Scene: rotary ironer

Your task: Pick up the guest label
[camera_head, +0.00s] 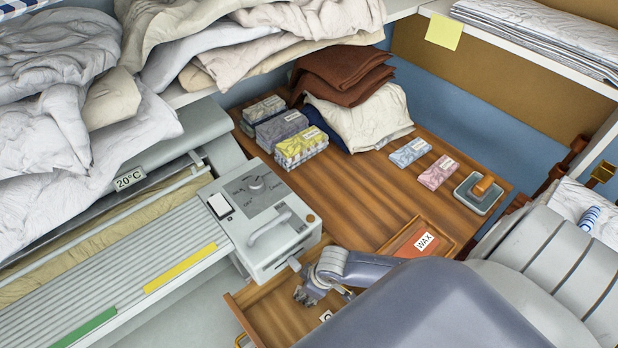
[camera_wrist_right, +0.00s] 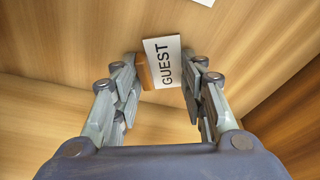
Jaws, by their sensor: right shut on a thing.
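The guest label is a white card (camera_wrist_right: 163,62) reading GUEST on a small wooden block, seen in the right wrist view. My right gripper (camera_wrist_right: 160,84) is shut on it, one finger at each side. In the head view my right gripper (camera_head: 324,292) is over the open wooden drawer (camera_head: 275,311). My left gripper is not in view.
A tray marked WAX (camera_head: 418,243), several small boxes (camera_head: 408,152) and folded cloths (camera_head: 345,75) are on the wooden top (camera_head: 350,195). Its middle is clear.

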